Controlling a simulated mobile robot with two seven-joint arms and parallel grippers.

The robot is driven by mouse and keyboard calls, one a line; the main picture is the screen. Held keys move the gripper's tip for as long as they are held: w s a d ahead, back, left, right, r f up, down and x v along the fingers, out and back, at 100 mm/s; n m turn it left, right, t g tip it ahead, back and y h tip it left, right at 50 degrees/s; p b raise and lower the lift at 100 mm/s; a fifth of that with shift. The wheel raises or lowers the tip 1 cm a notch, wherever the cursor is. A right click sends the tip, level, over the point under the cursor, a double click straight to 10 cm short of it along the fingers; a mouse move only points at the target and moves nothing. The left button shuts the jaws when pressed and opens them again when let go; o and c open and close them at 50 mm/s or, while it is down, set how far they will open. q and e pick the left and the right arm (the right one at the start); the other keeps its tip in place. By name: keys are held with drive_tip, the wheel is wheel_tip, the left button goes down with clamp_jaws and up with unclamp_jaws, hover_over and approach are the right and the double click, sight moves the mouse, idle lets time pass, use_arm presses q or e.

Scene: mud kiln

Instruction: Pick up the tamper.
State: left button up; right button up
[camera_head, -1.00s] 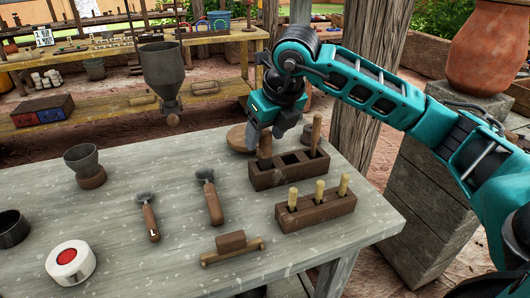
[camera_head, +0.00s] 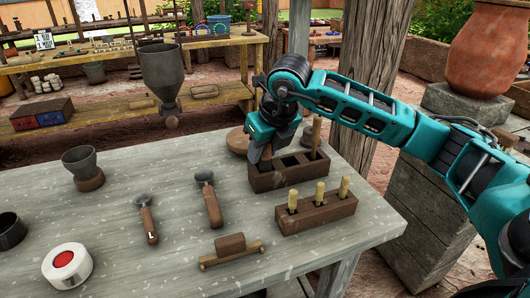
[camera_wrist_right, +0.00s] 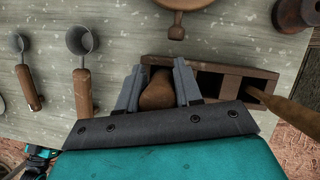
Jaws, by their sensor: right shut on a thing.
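The tamper (camera_wrist_right: 157,92) shows as a rounded brown wooden handle in the right wrist view. Its lower part is hidden in the dark wooden holder (camera_head: 290,178), which has several square slots. My right gripper (camera_head: 262,156) is over the left end of the holder, pointing down. In the right wrist view its two grey fingers (camera_wrist_right: 157,88) are shut on the handle, one on each side. The handle is mostly hidden by the gripper in the head view. My left gripper is not in view.
Another wooden handle (camera_head: 316,133) stands upright at the holder's right end. A block with three light pegs (camera_head: 316,218) is in front. Two scoops (camera_head: 148,222) (camera_head: 210,200) lie to the left, and a wooden float (camera_head: 231,250) lies nearer.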

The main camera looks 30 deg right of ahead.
drive_tip(key=c, duration=0.4)
drive_tip(key=shift+o, duration=0.2)
drive_tip(key=shift+r, duration=0.2)
